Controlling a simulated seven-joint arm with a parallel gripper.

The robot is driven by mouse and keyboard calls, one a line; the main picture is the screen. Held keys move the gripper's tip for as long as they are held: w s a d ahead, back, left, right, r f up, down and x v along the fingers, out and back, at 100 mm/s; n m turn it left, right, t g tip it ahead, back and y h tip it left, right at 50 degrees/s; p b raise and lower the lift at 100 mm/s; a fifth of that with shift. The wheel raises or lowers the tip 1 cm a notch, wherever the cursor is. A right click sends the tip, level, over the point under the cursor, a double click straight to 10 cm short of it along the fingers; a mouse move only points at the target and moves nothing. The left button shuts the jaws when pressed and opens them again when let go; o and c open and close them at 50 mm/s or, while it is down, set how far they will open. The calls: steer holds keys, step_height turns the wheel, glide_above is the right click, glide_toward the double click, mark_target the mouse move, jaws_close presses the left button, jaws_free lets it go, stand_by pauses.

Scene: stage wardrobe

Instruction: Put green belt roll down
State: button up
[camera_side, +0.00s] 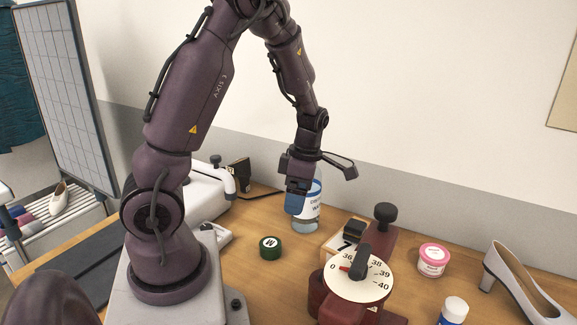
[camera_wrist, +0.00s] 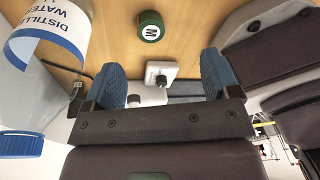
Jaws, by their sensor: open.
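The green belt roll (camera_side: 270,247), dark green with a white M on its pale top, lies flat on the wooden table in the side view. It also shows whole at the top of the wrist view (camera_wrist: 151,26), beyond my fingertips and apart from them. My gripper (camera_side: 296,203) is above the table, higher than the roll and to its right in the side view. In the wrist view its two blue fingers (camera_wrist: 163,78) stand wide apart with nothing between them.
A distilled water bottle (camera_side: 314,210) stands close beside or behind my gripper; whether they touch is unclear. A red shoe-stretching stand with a number dial (camera_side: 345,281) is to the right. A pink tin (camera_side: 433,260), a silver shoe (camera_side: 515,285) and a blue-labelled bottle (camera_side: 454,310) stand farther right.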

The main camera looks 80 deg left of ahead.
steer(key=s+d+r+m+t, duration=0.2)
steer(key=d+r+m+t, duration=0.2)
steer(key=d+r+m, duration=0.4)
steer(key=s+d+r+m+t, duration=0.3)
steer(key=d+r+m, duration=0.5)
steer(key=m, duration=1.5)
step_height(320, 180, up, 3)
steer(key=shift+s+d+r+t, duration=0.1)
steer(key=shift+s+d+t, duration=0.15)
steer(key=shift+s+t, duration=0.15)
